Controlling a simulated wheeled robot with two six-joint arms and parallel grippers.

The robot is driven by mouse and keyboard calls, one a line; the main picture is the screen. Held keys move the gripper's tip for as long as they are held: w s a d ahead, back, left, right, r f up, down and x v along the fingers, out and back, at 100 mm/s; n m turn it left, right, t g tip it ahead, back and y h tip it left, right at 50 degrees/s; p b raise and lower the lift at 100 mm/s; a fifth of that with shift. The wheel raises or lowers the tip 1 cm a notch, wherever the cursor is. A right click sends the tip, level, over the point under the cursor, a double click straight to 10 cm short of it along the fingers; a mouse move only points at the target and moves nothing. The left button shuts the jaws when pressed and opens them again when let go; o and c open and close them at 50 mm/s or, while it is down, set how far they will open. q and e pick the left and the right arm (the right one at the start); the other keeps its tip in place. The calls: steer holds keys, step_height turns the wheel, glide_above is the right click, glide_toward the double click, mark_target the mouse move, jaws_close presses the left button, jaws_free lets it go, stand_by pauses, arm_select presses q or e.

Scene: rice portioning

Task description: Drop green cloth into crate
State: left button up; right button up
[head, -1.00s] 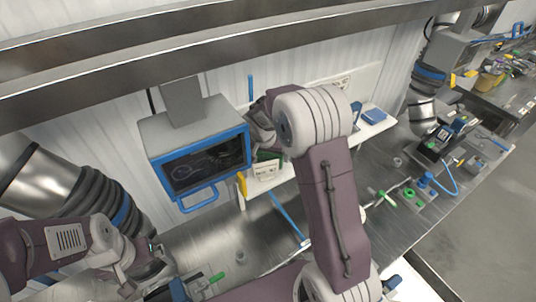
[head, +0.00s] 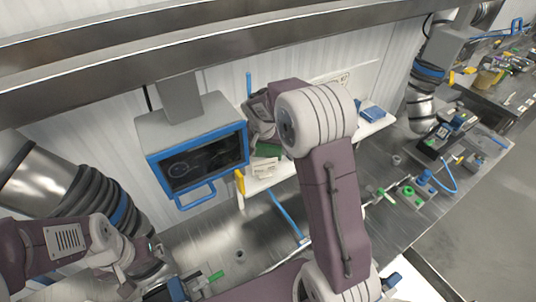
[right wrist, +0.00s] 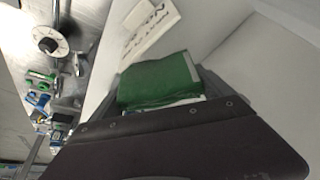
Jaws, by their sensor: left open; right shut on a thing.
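The green cloth (right wrist: 160,82) is a folded pad between the dark jaws of my right gripper (right wrist: 160,92) in the right wrist view. White shows under its edge. In the head view a bit of the green cloth (head: 268,150) shows below my right gripper (head: 262,130), above the white shelf by the wall. My right arm hides part of that area. My left gripper (head: 158,272) is open and low at the left of the head view, over the metal counter, away from the cloth. I cannot make out a crate for certain in either view.
A blue-framed monitor (head: 200,158) hangs left of my right gripper. White cards (head: 262,168) lie on the white shelf (head: 285,170), with a yellow item (head: 239,181) at its left end. A blue item (head: 373,112) lies farther right. Several small green and blue parts lie on the counter at right.

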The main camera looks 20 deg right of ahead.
steer(key=s+d+r+b, duration=0.3)
steer(key=s+d+r, duration=0.4)
steer(key=s+r, duration=0.1)
steer(key=shift+s+d, duration=0.35)
steer(key=shift+s, duration=0.1)
steer(key=shift+w+f, duration=0.1)
